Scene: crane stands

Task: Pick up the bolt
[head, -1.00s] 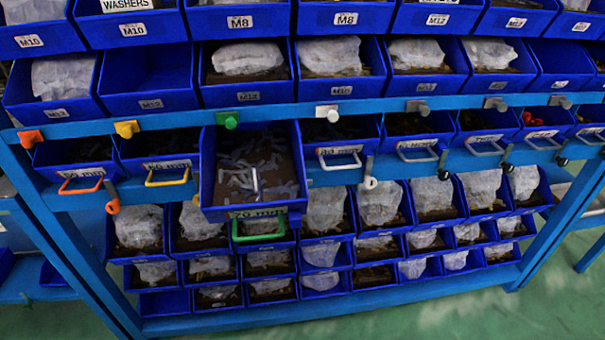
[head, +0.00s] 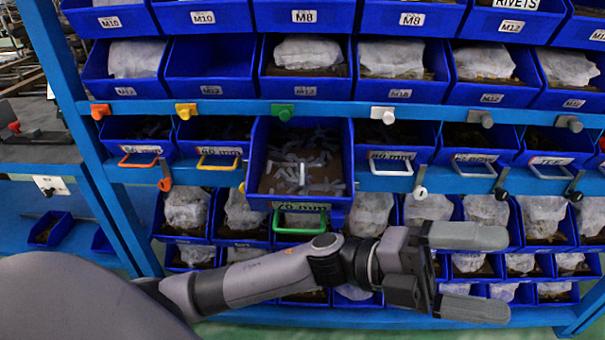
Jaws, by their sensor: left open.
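A bright, light-coloured bolt (head: 302,174) stands roughly upright in the pulled-out blue drawer (head: 258,150) with the green handle. Several grey bolts lie around it on the drawer's brown floor. My left gripper (head: 490,272) is open and empty. Its fingers point right, in front of the lower bins, below and to the right of the drawer. My left arm comes in from the lower left and passes below the drawer. My right gripper is not in view.
The drawer's green handle (head: 300,221) hangs at its front, just above my left forearm. A blue rack beam (head: 240,108) with coloured knobs runs above the drawer. Rows of blue bins fill the rack above and below. The space directly in front of the drawer looks clear.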

